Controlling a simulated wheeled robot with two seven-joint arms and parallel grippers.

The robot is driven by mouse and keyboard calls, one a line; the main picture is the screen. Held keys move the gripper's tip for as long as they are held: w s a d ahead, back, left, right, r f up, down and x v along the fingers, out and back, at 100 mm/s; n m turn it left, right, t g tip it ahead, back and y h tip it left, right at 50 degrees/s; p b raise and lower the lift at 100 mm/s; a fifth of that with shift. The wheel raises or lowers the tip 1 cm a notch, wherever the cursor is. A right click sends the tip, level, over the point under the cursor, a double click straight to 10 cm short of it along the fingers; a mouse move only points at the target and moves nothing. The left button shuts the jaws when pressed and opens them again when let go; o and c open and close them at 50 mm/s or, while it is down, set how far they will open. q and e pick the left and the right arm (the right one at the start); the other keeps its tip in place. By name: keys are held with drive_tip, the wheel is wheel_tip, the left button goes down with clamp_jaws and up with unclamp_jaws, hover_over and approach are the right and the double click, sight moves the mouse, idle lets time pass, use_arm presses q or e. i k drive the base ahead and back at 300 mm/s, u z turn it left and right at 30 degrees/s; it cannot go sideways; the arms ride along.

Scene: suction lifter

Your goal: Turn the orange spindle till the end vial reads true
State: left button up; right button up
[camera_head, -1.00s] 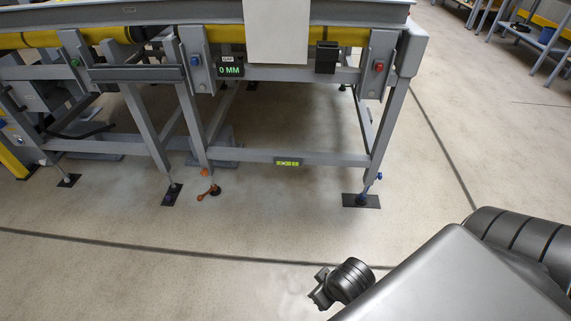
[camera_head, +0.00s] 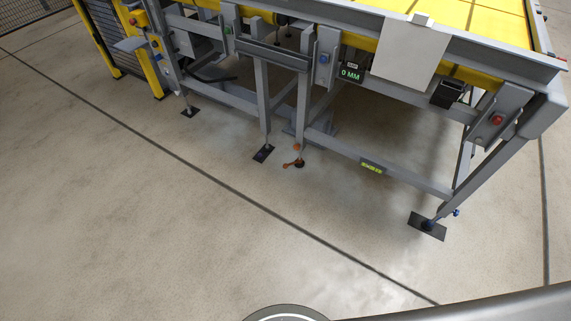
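The orange spindle (camera_head: 288,165) is at the foot of a frame leg, near the middle of the head view. It has a short orange handle low beside a dark foot and a small orange piece just above it. The vial (camera_head: 371,167) is a small yellow-green strip on the low cross rail, to the right of the spindle. Its bubble is too small to read. Neither gripper is in view, and the spindle stands untouched. A round dark part and a grey surface at the bottom edge are mine.
A grey conveyor frame with a yellow bed (camera_head: 470,20) stands above. A display (camera_head: 350,73) reads 0 MM beside a white sheet (camera_head: 410,55). The floor before the frame is clear.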

sight(284, 166)
drive_tip(key=u, duration=0.35)
drive_tip(key=i, duration=0.55)
drive_tip(key=u, duration=0.75)
drive_tip(key=i, duration=1.8)
drive_tip(key=z, duration=1.15)
drive_tip(key=i, duration=0.55)
drive_tip(key=z, duration=0.5)
